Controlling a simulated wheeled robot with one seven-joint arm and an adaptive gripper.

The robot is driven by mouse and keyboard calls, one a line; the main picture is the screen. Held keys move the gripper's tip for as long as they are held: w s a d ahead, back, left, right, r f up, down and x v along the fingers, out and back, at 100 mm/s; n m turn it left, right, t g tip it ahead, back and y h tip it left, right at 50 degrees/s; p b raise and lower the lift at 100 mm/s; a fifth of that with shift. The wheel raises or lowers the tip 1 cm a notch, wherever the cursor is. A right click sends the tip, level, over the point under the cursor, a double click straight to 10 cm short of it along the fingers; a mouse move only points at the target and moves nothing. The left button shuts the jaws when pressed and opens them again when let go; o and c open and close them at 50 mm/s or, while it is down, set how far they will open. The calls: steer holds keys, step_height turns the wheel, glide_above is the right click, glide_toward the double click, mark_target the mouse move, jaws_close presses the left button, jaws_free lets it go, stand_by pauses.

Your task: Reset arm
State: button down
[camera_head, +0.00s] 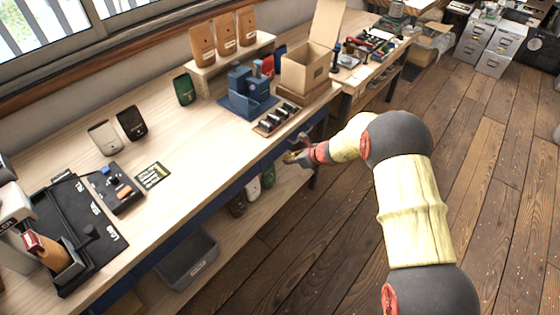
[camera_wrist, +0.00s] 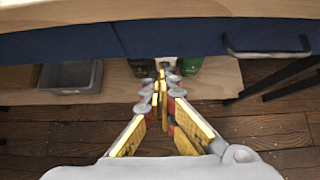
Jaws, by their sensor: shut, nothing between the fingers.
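My gripper (camera_head: 294,157) is at the end of my arm, beside the front edge of the workbench (camera_head: 190,175) in the head view. In the wrist view my gripper (camera_wrist: 160,80) points toward the bench's blue front and lower shelf. Its fingers are together and hold nothing. My arm reaches from the lower right over the wooden floor.
Bags stand on the lower shelf (camera_wrist: 222,78) beyond my fingers. A grey bin (camera_head: 188,258) sits on that shelf further left. An open cardboard box (camera_head: 306,68) and a blue holder (camera_head: 247,100) stand on the bench. The wooden floor (camera_head: 485,200) at right is clear.

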steer(key=p+v, duration=0.2)
steer(key=v, duration=0.5)
steer(key=s+d+r+n+g, duration=0.15)
steer(key=s+n+g, duration=0.35)
steer(key=s+n, duration=0.95)
steer(key=s+d+r+n+t+h, duration=0.2)
steer(key=s+d+r+n, duration=0.3)
steer(key=s+r, duration=0.8)
steer(key=s+d+r+n+t+h, duration=0.3)
steer(key=s+d+r+n+h, duration=0.2)
steer(key=s+d+r, duration=0.6)
step_height(320, 180, up, 5)
steer(key=s, duration=0.2)
steer(key=shift+s+f+n+b, duration=0.15)
steer(key=shift+s+n+b, duration=0.15)
steer(key=shift+n, duration=0.05)
